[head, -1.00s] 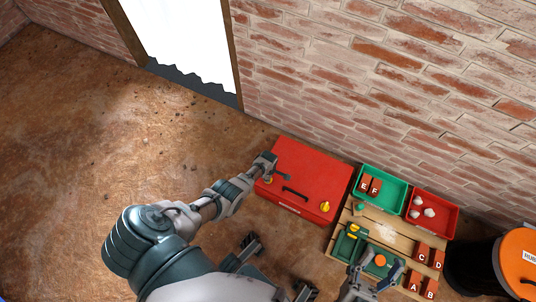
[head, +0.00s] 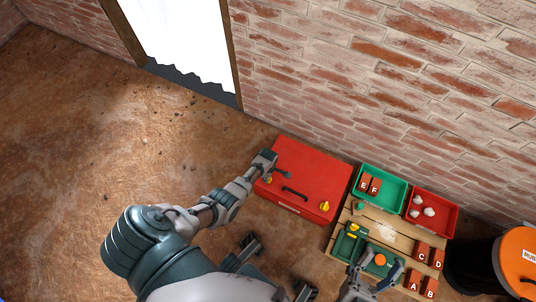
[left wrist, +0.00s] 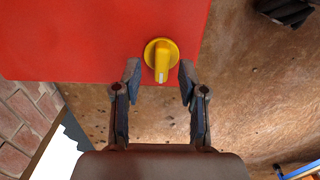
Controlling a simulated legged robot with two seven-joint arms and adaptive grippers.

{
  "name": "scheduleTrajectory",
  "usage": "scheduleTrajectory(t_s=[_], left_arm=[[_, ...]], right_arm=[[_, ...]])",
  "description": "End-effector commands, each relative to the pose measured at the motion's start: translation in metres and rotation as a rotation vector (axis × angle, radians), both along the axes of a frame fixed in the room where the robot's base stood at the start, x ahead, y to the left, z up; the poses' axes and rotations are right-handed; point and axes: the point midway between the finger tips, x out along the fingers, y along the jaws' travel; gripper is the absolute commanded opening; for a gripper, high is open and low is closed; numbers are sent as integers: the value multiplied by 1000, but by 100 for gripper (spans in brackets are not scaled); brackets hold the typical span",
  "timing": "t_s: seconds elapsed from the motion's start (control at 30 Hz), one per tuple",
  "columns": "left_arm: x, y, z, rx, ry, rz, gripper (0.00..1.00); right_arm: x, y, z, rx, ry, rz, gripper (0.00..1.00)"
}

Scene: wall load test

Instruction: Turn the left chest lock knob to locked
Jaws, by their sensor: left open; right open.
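A red chest (head: 309,178) with a dark handle (head: 295,193) stands on the floor against the brick wall. Its left yellow knob (head: 267,180) sits at the chest's left end, close to my left gripper (head: 275,168). In the left wrist view the yellow knob (left wrist: 161,58) lies between and just beyond the fingertips of my open left gripper (left wrist: 160,84), with no contact visible. The knob's grip, with a pale mark, points toward the gripper. A right yellow knob (head: 325,206) is on the chest's right end. My right gripper (head: 376,275) is open above the pallet.
A wooden pallet (head: 385,232) right of the chest carries a green bin (head: 381,188), a red bin (head: 433,212), a green tray (head: 349,245) and lettered red blocks (head: 421,252). An orange-topped barrel (head: 517,262) stands at the right. Floor at left is clear.

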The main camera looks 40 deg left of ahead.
Motion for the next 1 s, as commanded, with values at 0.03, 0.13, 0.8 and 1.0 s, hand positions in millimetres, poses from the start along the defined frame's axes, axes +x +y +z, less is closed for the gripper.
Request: scheduleTrajectory(t_s=[0.03, 0.13, 0.8, 1.0], left_arm=[[-1, 0, 6, 0, -2, 0, 42], [0, 0, 23, 0, -4, 0, 42], [0, 0, 96, -1, 2, 0, 42], [0, 0, 96, -1, 2, 0, 42]], right_arm=[[0, 0, 0, 0, 0, 0, 59], [0, 0, 0, 0, 1, 0, 59], [0, 0, 0, 0, 1, 1, 59], [2, 0, -1, 0, 4, 1, 59]])
